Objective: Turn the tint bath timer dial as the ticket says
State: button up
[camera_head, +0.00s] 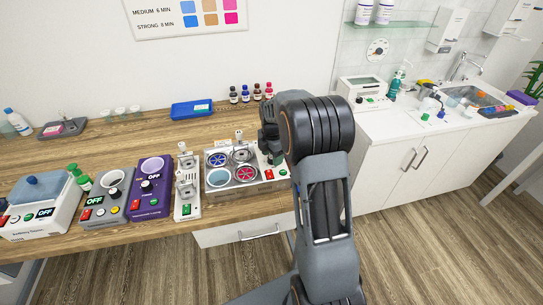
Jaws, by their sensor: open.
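The tint bath (212,187) is a metal box on the wooden counter with several round wells, some holding blue or red liquid. Its right end carries small controls, including a green one (283,172). The timer dial cannot be made out; my arm and gripper cover part of that end. My gripper (272,156) is open, black, over the bath's right end. Whether it touches anything cannot be told. A blue tray (181,110) behind holds a small pale paper, perhaps the ticket, too small to read. A wall chart (190,17) reads "MEDIUM 6 MIN" and "STRONG 8 MIN".
Left of the bath stand a white switch unit (187,208), a purple device (150,204), a grey device (106,211) and a white box (36,220). Small dark bottles (245,94) stand behind the bath. A white sink counter (400,125) is at right. Bare wood lies behind the devices.

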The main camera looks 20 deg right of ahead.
jog(key=shift+f, duration=0.4)
jog(key=c, duration=0.9)
jog(key=shift+c, duration=0.2)
jog(key=shift+m, duration=0.3)
